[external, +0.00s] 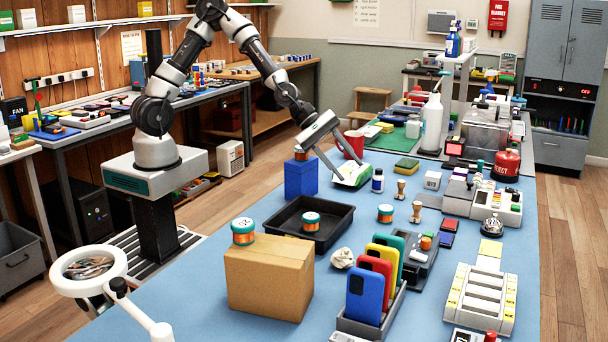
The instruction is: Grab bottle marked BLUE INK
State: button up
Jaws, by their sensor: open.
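A small bottle (378,181) with a dark cap, a white label and a dark blue lower part stands upright on the blue table mat. Its label is too small to read, but it is the one that looks like an ink bottle. My gripper (352,172) is open, reaching down from the left just left of the bottle. Its fingers are over a green-and-white item (352,178), and I see nothing held between them. The bottle is apart from the fingers.
Left of my gripper are a blue box (301,178) and a black tray (346,232). A red mug (351,145) is behind it. Wooden stamps (400,190) stand right of the bottle. A teal-and-orange tin (385,213) is in front. Phones in a rack (372,322) stand nearer.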

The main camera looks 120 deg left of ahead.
jog(key=w+a+r+n+t+y+p, duration=0.1)
jog(key=a+r+n+t, duration=0.1)
jog(key=a+n, duration=0.25)
jog(key=w+a+r+n+t+p, duration=0.1)
jog(key=w+a+r+n, duration=0.15)
jog(key=a+n, duration=0.2)
notch_tip(320, 180, up, 4)
jog(key=n+t+y+p, duration=0.2)
jog(key=n+y, duration=0.1)
jog(key=n, duration=0.3)
send_over(379, 169)
jog(key=s, duration=0.3)
jog(key=shift+m+h, duration=0.3)
jog(key=shift+m, duration=0.2)
jog(key=f, duration=0.5)
jog(key=f+b, duration=0.1)
jog(key=f, duration=0.4)
jog(key=f+b, duration=0.1)
jog(key=f, duration=0.4)
jog(key=shift+w+d+f, duration=0.15)
jog(key=shift+d+f, duration=0.15)
jog(key=shift+d, duration=0.1)
jog(key=shift+x, duration=1.45)
jog(key=shift+r, duration=0.2)
jog(key=shift+c, duration=0.5)
grip_shut()
jog(key=shift+f, duration=0.1)
